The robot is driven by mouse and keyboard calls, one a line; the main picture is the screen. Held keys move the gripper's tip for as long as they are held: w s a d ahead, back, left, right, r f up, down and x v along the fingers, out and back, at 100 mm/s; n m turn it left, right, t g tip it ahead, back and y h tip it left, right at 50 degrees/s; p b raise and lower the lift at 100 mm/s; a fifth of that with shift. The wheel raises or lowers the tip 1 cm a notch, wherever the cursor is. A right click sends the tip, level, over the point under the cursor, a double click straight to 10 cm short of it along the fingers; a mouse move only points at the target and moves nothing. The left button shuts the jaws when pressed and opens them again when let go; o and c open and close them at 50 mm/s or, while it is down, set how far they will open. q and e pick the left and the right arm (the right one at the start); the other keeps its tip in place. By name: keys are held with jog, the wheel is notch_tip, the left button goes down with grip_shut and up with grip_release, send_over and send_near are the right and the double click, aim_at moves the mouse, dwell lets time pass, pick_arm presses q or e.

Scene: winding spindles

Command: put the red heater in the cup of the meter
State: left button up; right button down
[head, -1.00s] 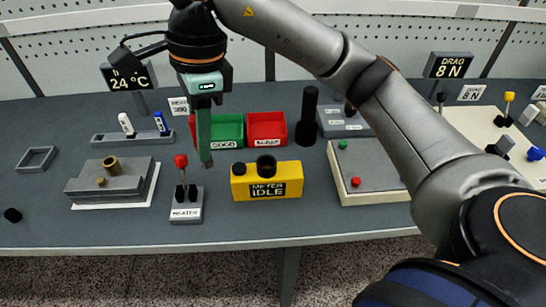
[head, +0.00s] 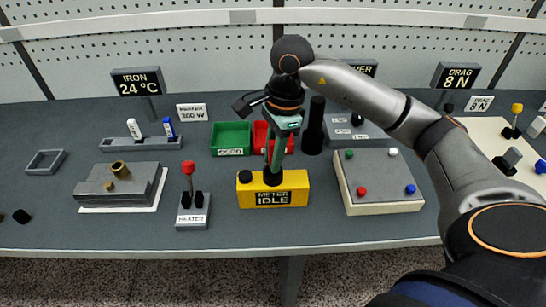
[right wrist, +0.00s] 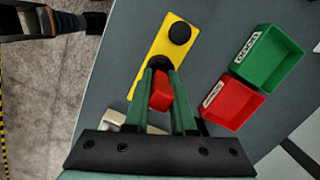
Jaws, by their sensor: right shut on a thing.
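The yellow meter (head: 288,192) stands on the table, its display reading METER IDLE. A black knob (head: 245,177) is on its left top, and the dark cup is on its right top. My right gripper (head: 273,168) is right above the cup, pointing down and shut on the red heater. In the right wrist view the red heater (right wrist: 161,92) shows between the green fingers, and the dark cup (right wrist: 160,62) lies at their tips. The fingers hide the heater's lower end, so I cannot tell whether it is inside the cup.
A rack (head: 140,144) holds a white and a blue heater. A green bin (head: 231,138) and a red bin (right wrist: 231,102) stand behind the meter. A heater switch with a red knob (head: 187,168) stands left, and a button panel (head: 380,188) right.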

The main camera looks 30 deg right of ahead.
jog(key=shift+f, duration=0.55)
jog(key=shift+f, duration=0.1)
jog(key=shift+f, duration=0.15)
jog(key=shift+s+a+f+b, duration=0.1)
jog(key=shift+s+f+b, duration=0.1)
jog(key=shift+f+b, duration=0.35)
jog(key=c, duration=0.8)
grip_release()
jog(key=shift+o, duration=0.2)
jog(key=shift+r+p, duration=0.5)
jog(key=shift+r, duration=0.1)
notch_tip(320, 180, up, 12)
jog(key=d, duration=0.2)
jog(key=shift+r+p, duration=0.15)
jog(key=shift+p, duration=0.2)
